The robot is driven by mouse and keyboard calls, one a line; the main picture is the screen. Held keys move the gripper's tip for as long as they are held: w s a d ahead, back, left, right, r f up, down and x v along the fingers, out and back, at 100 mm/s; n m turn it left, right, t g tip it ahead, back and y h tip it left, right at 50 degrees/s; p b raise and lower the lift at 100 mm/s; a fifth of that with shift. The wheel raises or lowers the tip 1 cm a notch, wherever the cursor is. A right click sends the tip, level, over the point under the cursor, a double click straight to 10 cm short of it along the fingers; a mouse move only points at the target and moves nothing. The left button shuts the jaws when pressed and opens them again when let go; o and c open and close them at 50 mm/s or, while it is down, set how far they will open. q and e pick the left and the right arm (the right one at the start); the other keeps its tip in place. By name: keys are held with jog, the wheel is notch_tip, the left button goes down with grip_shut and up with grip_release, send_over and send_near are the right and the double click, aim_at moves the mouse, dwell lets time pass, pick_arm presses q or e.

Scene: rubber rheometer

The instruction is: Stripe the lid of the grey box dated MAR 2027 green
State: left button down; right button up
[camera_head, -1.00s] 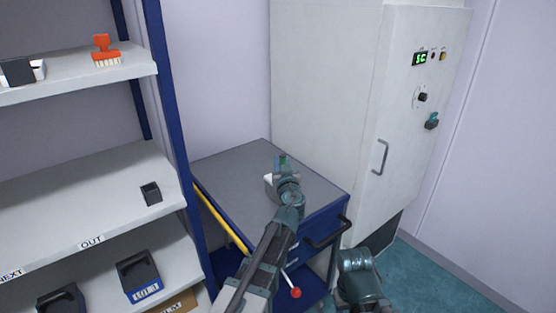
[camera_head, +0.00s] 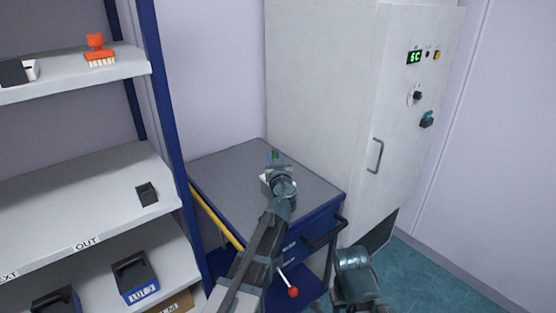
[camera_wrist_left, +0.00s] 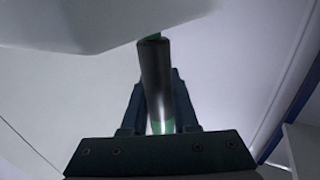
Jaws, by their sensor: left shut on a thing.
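My left gripper (camera_head: 275,161) is over the far part of the grey-topped cart. In the left wrist view its jaws (camera_wrist_left: 160,105) are shut on a dark cylindrical pen with green ends (camera_wrist_left: 155,72). Only a small bit of green (camera_head: 275,154) shows in the head view.
The cart top (camera_head: 225,168) looks clear around my left arm. A small dark block (camera_head: 147,194) sits on the OUT shelf (camera_head: 60,205). An orange stamp-like tool (camera_head: 99,52) is on the top shelf. A tall white cabinet (camera_head: 320,90) stands behind the cart.

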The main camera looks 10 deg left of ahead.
pick_arm(q)
jog(key=shift+w+a, duration=0.3)
jog(key=shift+a, duration=0.05)
jog(key=shift+w, duration=0.1)
jog(key=shift+w+d+r, duration=0.1)
jog(key=shift+w+d, duration=0.25)
jog(key=shift+w, duration=0.05)
jog(key=shift+s+d, duration=0.1)
jog(key=shift+s, duration=0.05)
jog(key=shift+s+d, duration=0.6)
jog(key=shift+d, duration=0.2)
jog(key=shift+s+d, duration=0.55)
jog(key=shift+d, duration=0.2)
jog(key=shift+r, duration=0.1)
